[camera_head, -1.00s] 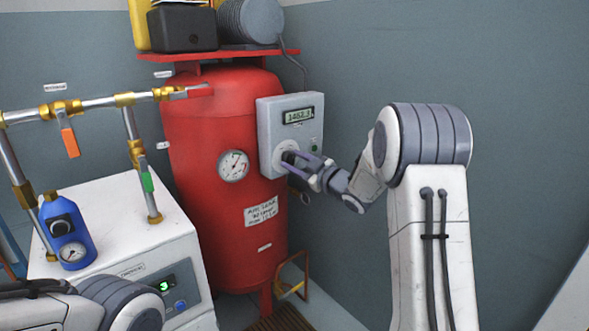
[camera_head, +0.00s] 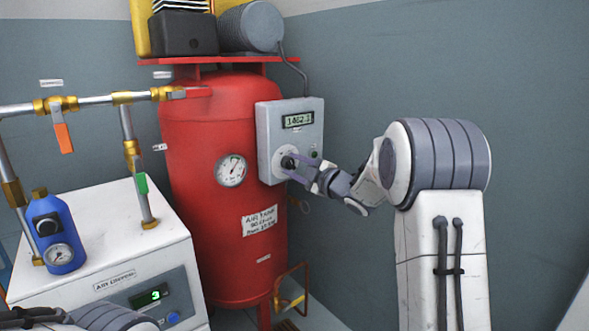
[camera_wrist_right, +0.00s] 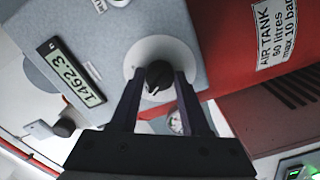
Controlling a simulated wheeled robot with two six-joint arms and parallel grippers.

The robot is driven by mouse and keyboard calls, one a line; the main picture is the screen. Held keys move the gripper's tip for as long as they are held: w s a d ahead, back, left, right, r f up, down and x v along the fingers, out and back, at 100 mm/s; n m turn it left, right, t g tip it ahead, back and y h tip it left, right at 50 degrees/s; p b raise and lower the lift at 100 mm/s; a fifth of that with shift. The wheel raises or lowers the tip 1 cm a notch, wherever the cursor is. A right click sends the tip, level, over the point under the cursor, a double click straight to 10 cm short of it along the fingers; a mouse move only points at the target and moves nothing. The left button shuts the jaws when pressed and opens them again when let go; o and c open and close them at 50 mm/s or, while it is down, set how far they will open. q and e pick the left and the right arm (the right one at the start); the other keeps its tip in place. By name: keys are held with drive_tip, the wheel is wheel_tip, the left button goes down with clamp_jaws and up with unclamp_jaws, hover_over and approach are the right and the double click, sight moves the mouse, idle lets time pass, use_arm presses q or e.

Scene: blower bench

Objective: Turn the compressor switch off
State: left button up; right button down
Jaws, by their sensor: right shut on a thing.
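The compressor switch is a black rotary knob (camera_head: 288,162) on a round white plate, on the front of a grey control box (camera_head: 312,122) with a small display. In the right wrist view the knob (camera_wrist_right: 158,76) shows at the far end of my two dark fingers, one on each side of it. My right gripper (camera_head: 294,164) is shut on the knob. The finger contact is small and partly hidden in the head view. My left arm shows only at the bottom left edge; its gripper is out of view.
The box is beside a red air tank (camera_head: 195,140) with a pressure gauge (camera_head: 230,170). A white air dryer (camera_head: 150,250) with a display, a blue filter bowl (camera_head: 55,235) and brass-fitted pipes stand at left. The wall right of the box is bare.

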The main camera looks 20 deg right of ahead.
drive_tip(key=shift+c, duration=2)
unclamp_jaws()
drive_tip(key=p+v, duration=0.2)
drive_tip(key=v, duration=0.8)
drive_tip(key=shift+s, duration=0.25)
